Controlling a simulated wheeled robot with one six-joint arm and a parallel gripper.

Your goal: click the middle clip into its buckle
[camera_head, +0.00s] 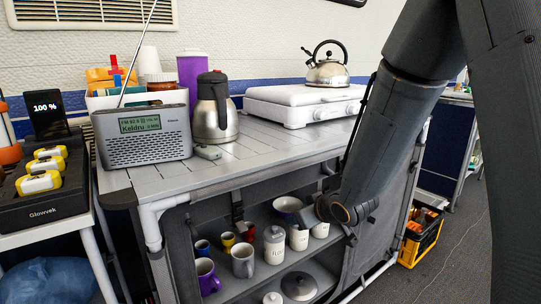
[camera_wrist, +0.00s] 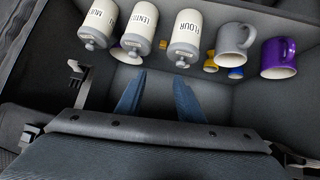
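In the head view, a black strap with a buckle (camera_head: 241,226) hangs at the front of the shelf. I cannot tell which is the middle clip, and none looks joined. My gripper (camera_wrist: 158,97) shows two dark blue fingers spread apart with nothing between them. In the head view my arm hides the fingers at the shelf opening.
Jars (camera_head: 274,244), a grey mug (camera_head: 243,260) and a purple mug (camera_head: 206,276) stand on the shelf behind the opening. The worktop (camera_head: 225,172) above carries a radio (camera_head: 143,135), a coffee pot (camera_head: 214,110) and a stove (camera_head: 300,103). A yellow crate (camera_head: 420,240) stands at the right.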

